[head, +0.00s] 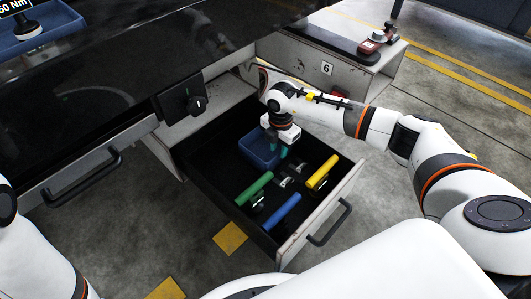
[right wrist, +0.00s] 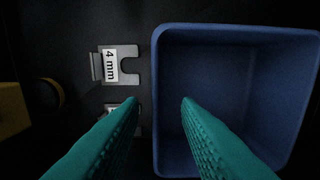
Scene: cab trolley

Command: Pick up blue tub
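The blue tub (head: 256,161) stands in the back part of the open drawer. In the right wrist view the tub (right wrist: 240,33) fills the right half and looks empty. My right gripper (head: 279,146) is over the tub, pointing down. In the right wrist view its teal fingers (right wrist: 160,102) are apart, one on each side of the tub's left wall in that picture: one appears over the inside, the other outside. I cannot tell how deep they reach or whether they touch the wall. My left gripper is not in view; only part of my left arm shows.
The drawer also holds tools with green (head: 254,189), blue (head: 281,212) and yellow (head: 322,172) handles. Small metal pieces lie between them, one labelled 4 mm (right wrist: 116,65). The black worktop (head: 110,75) overhangs at the left. A red device (head: 377,42) sits on the cabinet behind.

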